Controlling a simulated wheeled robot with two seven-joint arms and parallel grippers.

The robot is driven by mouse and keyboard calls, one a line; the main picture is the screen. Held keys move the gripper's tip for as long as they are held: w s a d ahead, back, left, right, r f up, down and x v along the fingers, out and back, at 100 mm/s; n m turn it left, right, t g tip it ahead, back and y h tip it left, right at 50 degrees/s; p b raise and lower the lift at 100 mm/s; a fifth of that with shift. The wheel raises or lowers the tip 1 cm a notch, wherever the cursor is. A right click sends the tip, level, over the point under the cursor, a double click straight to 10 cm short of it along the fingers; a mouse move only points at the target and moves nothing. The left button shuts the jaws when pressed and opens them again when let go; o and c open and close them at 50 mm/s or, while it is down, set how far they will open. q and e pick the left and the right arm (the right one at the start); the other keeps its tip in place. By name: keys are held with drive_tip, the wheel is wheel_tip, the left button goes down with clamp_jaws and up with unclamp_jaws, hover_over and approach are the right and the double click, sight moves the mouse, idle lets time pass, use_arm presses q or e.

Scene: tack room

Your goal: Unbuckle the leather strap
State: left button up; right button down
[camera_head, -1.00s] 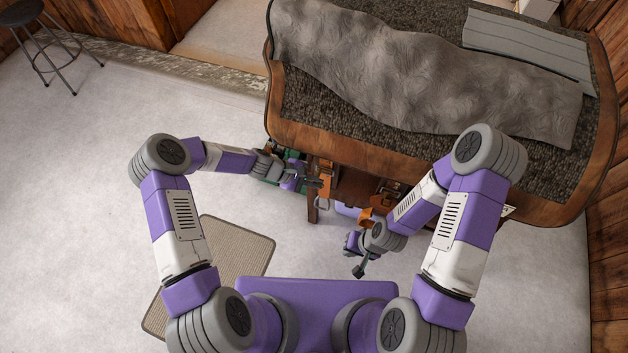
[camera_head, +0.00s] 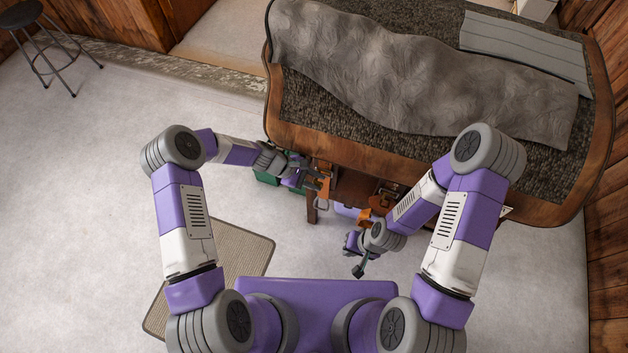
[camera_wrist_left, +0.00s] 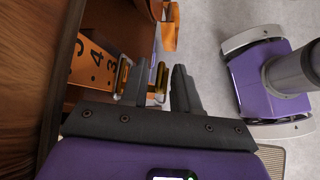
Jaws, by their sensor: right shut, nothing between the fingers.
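The orange leather strap (camera_head: 323,188) hangs at the front edge of the wooden furniture. In the left wrist view an orange piece marked with numbers (camera_wrist_left: 93,62) lies left of the fingers, with gold-coloured buckle metal (camera_wrist_left: 124,76) beside it. My left gripper (camera_head: 321,179) is at the strap, and its two dark fingers (camera_wrist_left: 163,88) stand apart with a gap. More gold metal shows behind that gap; I cannot tell whether the fingers touch it. My right gripper (camera_head: 359,271) is shut and empty, low in front of the furniture.
A wooden bench or table (camera_head: 288,135) with a grey blanket (camera_head: 420,85) on top fills the upper right. Another orange leather piece (camera_head: 366,217) hangs near my right wrist. A green object (camera_head: 266,178) is behind my left wrist. The floor at left is clear, with a mat (camera_head: 235,250) and a stool (camera_head: 45,50).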

use_arm(q)
drive_tip(key=shift+a, duration=0.1)
drive_tip(key=v, duration=0.7)
drive_tip(key=shift+r, duration=0.15)
drive_tip(key=shift+a, duration=0.15)
idle(0.3)
drive_tip(key=s+a+f+m+y+b, duration=0.1)
drive_tip(key=s+f+m, duration=0.4)
drive_tip(key=s, duration=0.5)
drive_tip(key=s+a+f+m+y+b, duration=0.1)
drive_tip(key=s+f+m+y+b, duration=0.3)
drive_tip(key=s+f, duration=0.5)
drive_tip(key=shift+s+a+m+t+b, duration=0.25)
drive_tip(key=shift+s+m+t+b, duration=0.25)
drive_tip(key=shift+s, duration=0.7)
